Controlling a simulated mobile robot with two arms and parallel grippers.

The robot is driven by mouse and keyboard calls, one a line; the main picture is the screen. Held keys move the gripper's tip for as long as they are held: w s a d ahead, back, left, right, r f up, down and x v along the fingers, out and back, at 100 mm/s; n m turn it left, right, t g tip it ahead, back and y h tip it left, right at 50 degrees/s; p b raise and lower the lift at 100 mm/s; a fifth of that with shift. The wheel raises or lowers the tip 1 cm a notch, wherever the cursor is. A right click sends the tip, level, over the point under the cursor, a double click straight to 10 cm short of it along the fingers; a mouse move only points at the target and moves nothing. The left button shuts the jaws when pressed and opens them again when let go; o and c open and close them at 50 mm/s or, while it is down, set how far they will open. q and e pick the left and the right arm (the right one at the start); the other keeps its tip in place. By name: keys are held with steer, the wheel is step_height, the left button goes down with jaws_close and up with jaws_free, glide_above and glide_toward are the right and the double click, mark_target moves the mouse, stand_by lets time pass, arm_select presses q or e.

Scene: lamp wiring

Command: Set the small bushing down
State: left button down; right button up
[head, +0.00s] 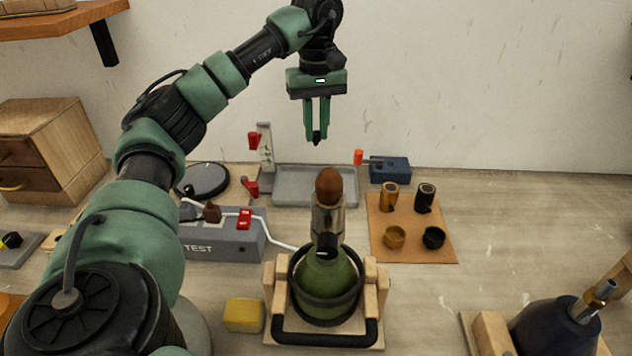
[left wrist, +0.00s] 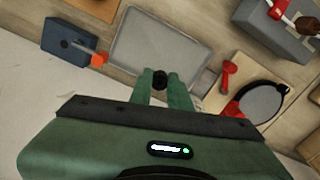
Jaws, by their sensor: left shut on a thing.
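My left gripper (head: 317,132) is shut on a small dark bushing (head: 316,139), held at its fingertips in the air above the grey tray (head: 287,199). In the left wrist view the bushing (left wrist: 160,80) shows as a dark round piece between the fingertips (left wrist: 163,84), with the tray (left wrist: 160,50) behind it. My right gripper is not in view.
A cork mat (head: 413,254) holds two taller sockets and two low cups. A green bottle (head: 325,277) with a socket and brown bulb-shaped top stands in a wooden cradle. A TEST box (head: 215,248) is left, a blue box (head: 390,170) right of the tray.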

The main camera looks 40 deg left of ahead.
arm_select(q)
step_height(320, 180, down, 12)
steer(key=shift+f, duration=0.2)
stand_by(0.4)
steer(key=c, duration=1.3)
jaws_free()
steer(key=shift+f, duration=0.1)
steer(key=shift+c, duration=0.2)
step_height(320, 180, up, 12)
steer(key=shift+r, duration=0.15)
